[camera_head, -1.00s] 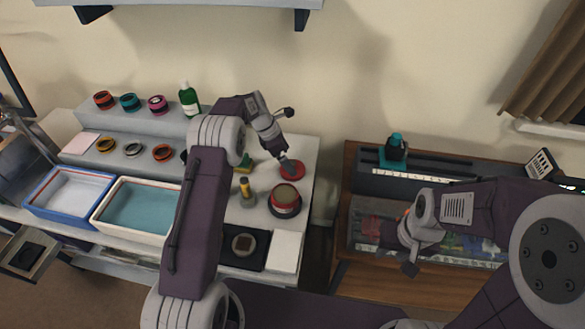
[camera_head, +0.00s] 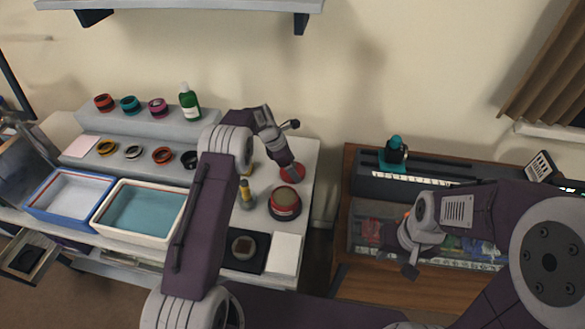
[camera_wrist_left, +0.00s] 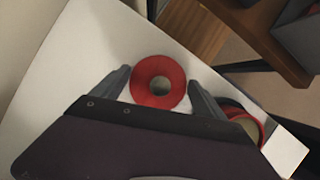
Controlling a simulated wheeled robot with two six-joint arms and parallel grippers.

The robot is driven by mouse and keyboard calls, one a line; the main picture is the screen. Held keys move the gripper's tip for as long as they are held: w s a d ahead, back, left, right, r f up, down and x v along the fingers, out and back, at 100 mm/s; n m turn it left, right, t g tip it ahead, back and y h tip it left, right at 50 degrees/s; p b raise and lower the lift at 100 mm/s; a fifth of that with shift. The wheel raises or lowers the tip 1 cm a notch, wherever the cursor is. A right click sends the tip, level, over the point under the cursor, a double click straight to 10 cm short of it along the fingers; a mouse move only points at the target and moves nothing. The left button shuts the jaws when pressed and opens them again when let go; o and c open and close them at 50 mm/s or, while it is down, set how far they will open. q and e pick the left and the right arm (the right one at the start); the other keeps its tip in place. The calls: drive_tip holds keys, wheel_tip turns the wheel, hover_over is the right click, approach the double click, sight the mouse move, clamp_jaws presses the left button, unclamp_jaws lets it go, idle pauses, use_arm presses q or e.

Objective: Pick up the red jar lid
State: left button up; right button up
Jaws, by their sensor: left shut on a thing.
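The red jar lid (camera_head: 299,172) is a flat round disc at the right back of the white bench; in the left wrist view the lid (camera_wrist_left: 143,75) has a grey middle. My left gripper (camera_wrist_left: 160,92) has its two fingers on either side of the lid and is shut on it. In the head view the left gripper (camera_head: 289,172) hides part of the lid. I cannot tell whether the lid is clear of the bench top. My right gripper (camera_head: 409,269) hangs over the wooden table at the right; its fingers are too unclear to judge.
A red-rimmed round jar (camera_head: 285,202) stands just in front of the lid. A small brass-topped tool (camera_head: 246,195) stands to its left. A dark square mat (camera_head: 245,262) and a white pad (camera_head: 286,253) lie at the front. A gap separates the bench from the wooden table (camera_head: 343,273).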

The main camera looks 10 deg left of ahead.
use_arm(q)
drive_tip(key=r, duration=0.4)
drive_tip(key=shift+s+d+r, duration=0.1)
drive_tip(key=shift+s, duration=0.15)
drive_tip(key=s+d+r+m+g+b, duration=0.1)
drive_tip(key=s+d+r, duration=0.15)
drive_tip(key=s, duration=0.25)
drive_tip(key=s+d+r+m, duration=0.1)
drive_tip(key=s+d+r, duration=0.1)
drive_tip(key=s+r, duration=0.25)
drive_tip(key=s+a+r+m+g+p, duration=0.1)
drive_tip(key=s+a+m+p, duration=0.3)
drive_tip(key=p, duration=0.8)
drive_tip(key=shift+a+r+p, duration=0.25)
drive_tip(key=shift+a+p, duration=0.15)
drive_tip(key=shift+f, duration=0.1)
drive_tip(key=shift+f, duration=0.1)
